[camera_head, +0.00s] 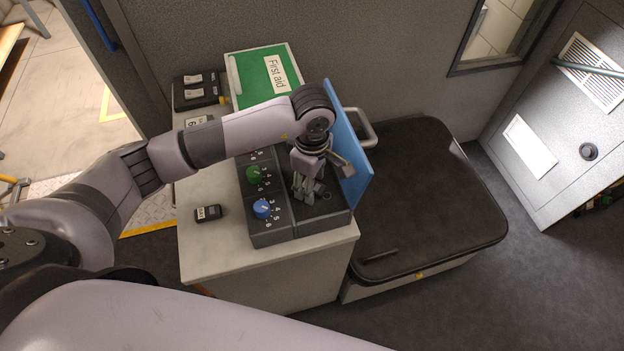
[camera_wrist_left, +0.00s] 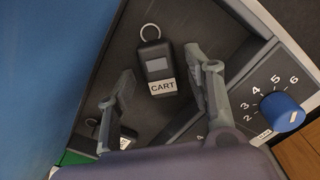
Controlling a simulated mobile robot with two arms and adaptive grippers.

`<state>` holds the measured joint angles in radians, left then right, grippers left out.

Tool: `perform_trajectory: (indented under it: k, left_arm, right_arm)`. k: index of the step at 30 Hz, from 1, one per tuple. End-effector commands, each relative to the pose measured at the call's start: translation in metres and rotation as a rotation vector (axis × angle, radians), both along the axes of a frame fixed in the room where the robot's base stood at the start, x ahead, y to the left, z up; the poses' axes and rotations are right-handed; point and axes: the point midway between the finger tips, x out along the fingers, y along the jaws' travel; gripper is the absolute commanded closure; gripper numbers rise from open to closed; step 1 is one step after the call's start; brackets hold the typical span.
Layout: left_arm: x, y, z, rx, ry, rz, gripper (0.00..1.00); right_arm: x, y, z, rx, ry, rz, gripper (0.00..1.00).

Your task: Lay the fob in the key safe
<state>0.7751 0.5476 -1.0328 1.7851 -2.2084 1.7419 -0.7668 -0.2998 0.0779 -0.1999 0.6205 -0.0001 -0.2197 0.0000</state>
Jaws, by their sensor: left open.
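The key safe (camera_head: 272,228) is a dark grey box on the counter, with numbered dials on its left side and a blue lid (camera_head: 350,150) standing open on its right. A black fob (camera_wrist_left: 157,65) with a ring and a white "CART" label lies on the dark floor inside in the left wrist view. My left gripper (camera_head: 309,193) is open, pointing down into the safe; its fingers (camera_wrist_left: 162,92) are on either side of the fob, apart from it. A second labelled fob (camera_wrist_left: 126,139) is partly hidden behind one finger. My right gripper is not in view.
Another small black fob (camera_head: 208,213) lies on the pale counter (camera_head: 205,255) left of the safe. A green first aid box (camera_head: 262,72) and a black switch unit (camera_head: 198,91) stand behind. A dark padded seat (camera_head: 430,200) is to the right. The counter's front left is clear.

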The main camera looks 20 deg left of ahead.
Motion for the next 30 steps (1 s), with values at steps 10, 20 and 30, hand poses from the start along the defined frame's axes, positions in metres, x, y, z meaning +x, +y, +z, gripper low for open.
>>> perform_trajectory:
  k: [10,20,30]
  left_arm:
    - [0.002,0.0,0.063,-0.001,-0.008,-0.001,0.52]
    - [0.001,-0.001,0.115,-0.001,-0.004,0.0,0.52]
    - [0.0,0.0,0.122,0.0,0.0,0.0,0.52]
  right_arm:
    - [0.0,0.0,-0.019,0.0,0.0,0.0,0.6]
    - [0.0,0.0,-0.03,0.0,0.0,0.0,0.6]
    - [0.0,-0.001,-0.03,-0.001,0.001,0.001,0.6]
